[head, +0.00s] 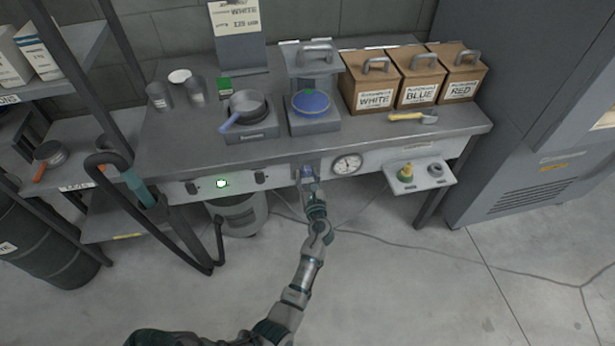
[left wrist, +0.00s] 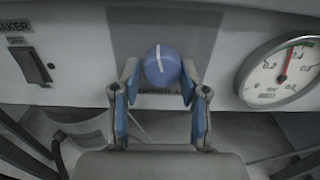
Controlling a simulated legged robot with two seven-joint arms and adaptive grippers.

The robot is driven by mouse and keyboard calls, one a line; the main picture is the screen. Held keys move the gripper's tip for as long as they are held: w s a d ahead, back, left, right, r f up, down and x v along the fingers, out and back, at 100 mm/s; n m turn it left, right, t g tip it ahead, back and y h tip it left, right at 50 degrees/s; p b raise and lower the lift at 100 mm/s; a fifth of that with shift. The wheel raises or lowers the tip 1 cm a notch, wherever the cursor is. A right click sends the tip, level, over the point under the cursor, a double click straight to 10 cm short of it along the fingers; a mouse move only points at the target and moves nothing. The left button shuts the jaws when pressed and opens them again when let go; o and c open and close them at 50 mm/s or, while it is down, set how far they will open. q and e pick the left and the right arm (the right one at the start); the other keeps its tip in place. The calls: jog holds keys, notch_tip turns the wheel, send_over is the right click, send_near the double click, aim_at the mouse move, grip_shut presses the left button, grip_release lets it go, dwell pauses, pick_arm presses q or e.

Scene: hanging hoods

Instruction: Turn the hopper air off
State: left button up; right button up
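The blue round knob (left wrist: 163,66) with a white pointer line sits on a grey plate on the bench's front panel. Its pointer stands near upright, leaning slightly left, in the left wrist view. My left gripper (left wrist: 160,95) is open, with one blue-padded finger on each side of the knob's lower part; I cannot tell whether the pads touch it. In the head view my left gripper (head: 312,195) is at the front panel and hides most of the knob. The label under the knob is partly covered. My right gripper is not in view.
A pressure gauge (head: 347,164) is right of the knob; it also shows in the left wrist view (left wrist: 280,72). A shaker switch (left wrist: 32,66) is to the left. A small shelf (head: 419,175) juts out at right. A grey vessel (head: 238,213) stands under the bench.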

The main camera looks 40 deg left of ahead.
pick_arm(q)
jog(key=c, duration=0.4)
jog(key=shift+c, duration=0.6)
jog(key=shift+d, duration=0.2)
jog(key=shift+f+n, duration=0.1)
jog(key=shift+n, duration=0.4)
